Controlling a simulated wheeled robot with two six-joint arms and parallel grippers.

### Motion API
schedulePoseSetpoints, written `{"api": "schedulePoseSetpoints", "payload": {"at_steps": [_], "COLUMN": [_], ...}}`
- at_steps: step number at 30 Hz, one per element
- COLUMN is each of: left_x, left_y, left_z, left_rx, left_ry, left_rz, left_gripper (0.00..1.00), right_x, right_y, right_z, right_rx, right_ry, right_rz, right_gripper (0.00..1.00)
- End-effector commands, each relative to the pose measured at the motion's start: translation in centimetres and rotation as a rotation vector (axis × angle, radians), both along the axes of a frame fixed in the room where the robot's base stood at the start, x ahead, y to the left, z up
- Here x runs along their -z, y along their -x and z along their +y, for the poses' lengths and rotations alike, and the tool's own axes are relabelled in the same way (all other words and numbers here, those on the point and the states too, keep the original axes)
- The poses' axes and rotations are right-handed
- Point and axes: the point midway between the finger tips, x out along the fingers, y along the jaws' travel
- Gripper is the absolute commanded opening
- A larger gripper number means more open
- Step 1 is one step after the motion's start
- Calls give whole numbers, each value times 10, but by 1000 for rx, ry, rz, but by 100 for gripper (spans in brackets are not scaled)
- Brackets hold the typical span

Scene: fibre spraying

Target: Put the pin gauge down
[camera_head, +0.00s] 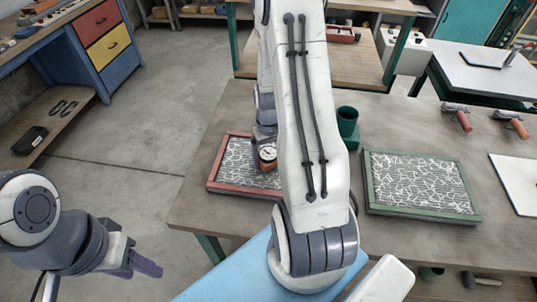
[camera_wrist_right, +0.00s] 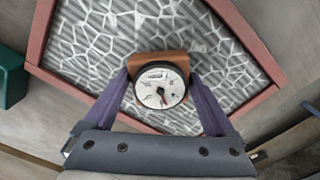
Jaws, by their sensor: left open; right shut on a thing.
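The pin gauge (camera_head: 267,155) has a round white dial and an orange-brown body. My right gripper (camera_wrist_right: 160,82) is shut on the gauge (camera_wrist_right: 158,90), with a purple finger on each side of it. The gauge is over the red-framed panel (camera_head: 212,176), whose grey ribbed surface carries white fibre strands; the red frame (camera_wrist_right: 38,35) also shows in the right wrist view. I cannot tell whether the gauge touches the panel. My right arm hides part of the panel in the head view. My left gripper (camera_head: 146,264) is open and empty at the lower left, off the table.
A green-framed panel (camera_head: 475,217) with white fibres lies to the right on the wooden table (camera_head: 385,115). A dark green cup (camera_head: 347,122) stands behind my right arm. Two orange-handled tools (camera_head: 463,121) (camera_head: 518,129) and a white board (camera_head: 520,180) are at the far right.

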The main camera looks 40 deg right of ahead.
Motion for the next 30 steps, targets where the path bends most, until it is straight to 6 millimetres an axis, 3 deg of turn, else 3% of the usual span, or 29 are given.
{"api": "schedulePoseSetpoints", "payload": {"at_steps": [4,5,17,30], "left_x": [3,3,2,14], "left_y": [0,0,0,0], "left_z": [0,0,0,0], "left_rx": [0,0,0,1], "left_ry": [0,0,0,0], "left_rz": [0,0,0,0], "left_gripper": [50,50,50,50], "right_x": [4,3,-6,-92], "right_y": [0,0,-1,-1], "right_z": [0,0,0,-1], "right_rx": [0,0,0,0], "right_ry": [0,0,2,4], "right_rz": [0,0,-3,-6], "right_gripper": [18,97,100,100]}}
